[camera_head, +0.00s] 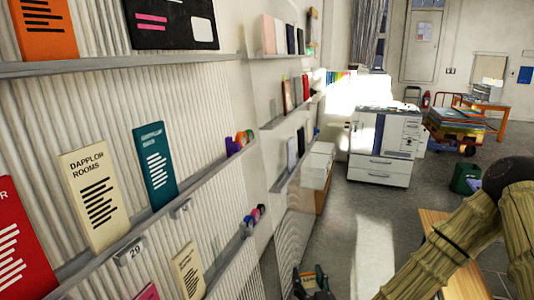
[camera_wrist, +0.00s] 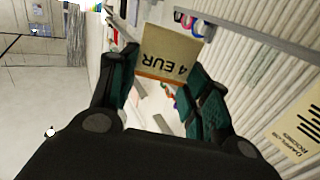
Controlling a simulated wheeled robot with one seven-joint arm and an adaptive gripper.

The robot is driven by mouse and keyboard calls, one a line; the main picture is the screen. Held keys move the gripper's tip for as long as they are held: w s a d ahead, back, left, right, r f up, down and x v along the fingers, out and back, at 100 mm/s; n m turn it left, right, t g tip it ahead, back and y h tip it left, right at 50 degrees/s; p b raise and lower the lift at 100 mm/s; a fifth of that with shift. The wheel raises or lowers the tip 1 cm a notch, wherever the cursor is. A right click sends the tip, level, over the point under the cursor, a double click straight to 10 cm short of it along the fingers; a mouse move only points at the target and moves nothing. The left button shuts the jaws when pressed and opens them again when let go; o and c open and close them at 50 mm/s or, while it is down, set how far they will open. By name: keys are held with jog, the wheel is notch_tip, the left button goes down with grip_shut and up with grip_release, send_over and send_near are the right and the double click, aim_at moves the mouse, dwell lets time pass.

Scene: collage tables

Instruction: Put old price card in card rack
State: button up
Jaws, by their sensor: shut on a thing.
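A cream card marked "4 EUR" with an orange-brown edge (camera_wrist: 168,52) is between the green-padded fingers of my gripper (camera_wrist: 160,85) in the wrist view. The fingers are shut on it, and the print appears upside down there. In the head view, my gripper (camera_head: 312,285) is at the bottom edge, low beside the wall of shelves, and the card is only a small tan patch there. I cannot identify the card rack for certain in either view.
Ribbed wall shelves hold a cream "Dapplor Rooms" booklet (camera_head: 94,195), a teal booklet (camera_head: 155,167) and a red booklet (camera_head: 20,245).

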jog(key=s+d+f+m+h, duration=0.2)
jog(key=s+d+f+h, duration=0.1)
jog(key=d+f, duration=0.35)
jog(key=w+a+r+n+g+y, duration=0.25)
jog(key=a+r+n+y, duration=0.65)
jog(key=a+r, duration=1.35)
jog(key=s+a+r+n+g+y, duration=0.5)
jog(key=s+a+r+g+y, duration=0.2)
jog(key=s+a+r, duration=0.7)
jog(key=s+r+g, duration=0.2)
jog(key=s+r, duration=0.1)
jog(key=shift+s+r+y, duration=0.2)
jog(key=shift+s+y, duration=0.05)
jog(key=shift+y, duration=0.15)
jog(key=shift+w, duration=0.1)
